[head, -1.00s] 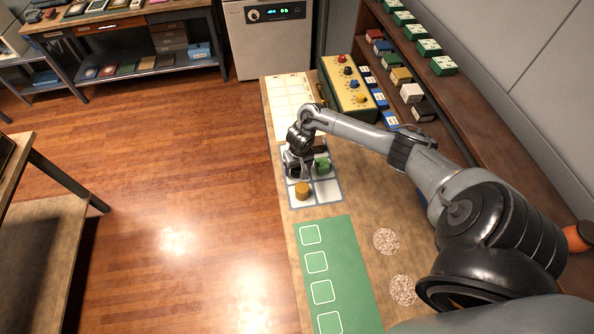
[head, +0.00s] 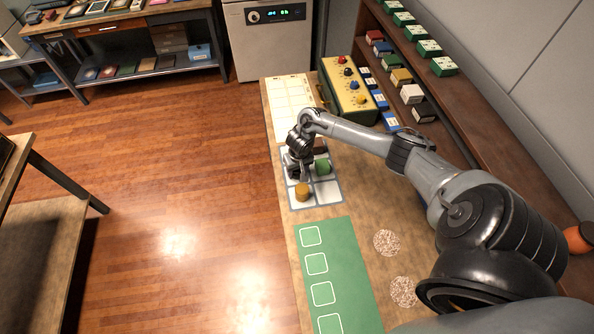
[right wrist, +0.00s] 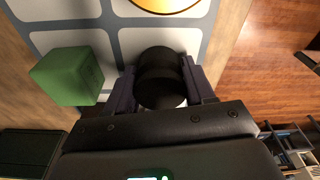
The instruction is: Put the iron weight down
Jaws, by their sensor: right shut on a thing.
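The iron weight (right wrist: 160,72) is a dark, round, squat piece in the right wrist view. My right gripper (right wrist: 163,88) is shut on it, one finger on each side. In the head view my right gripper (head: 297,172) is low over the white-celled mat (head: 327,190), in a cell at its left side, and hides most of the weight. A green cube (head: 322,167) stands in the neighbouring cell to the right. A brass cylinder (head: 302,192) stands in the cell nearer me. Whether the weight touches the mat I cannot tell. My left gripper is not in view.
A dark brown block (head: 320,146) is at the mat's far right. A yellow box with coloured knobs (head: 349,88) stands farther back. A green mat with outlined squares (head: 335,270) and two speckled discs (head: 386,242) lie nearer, with clear wood between.

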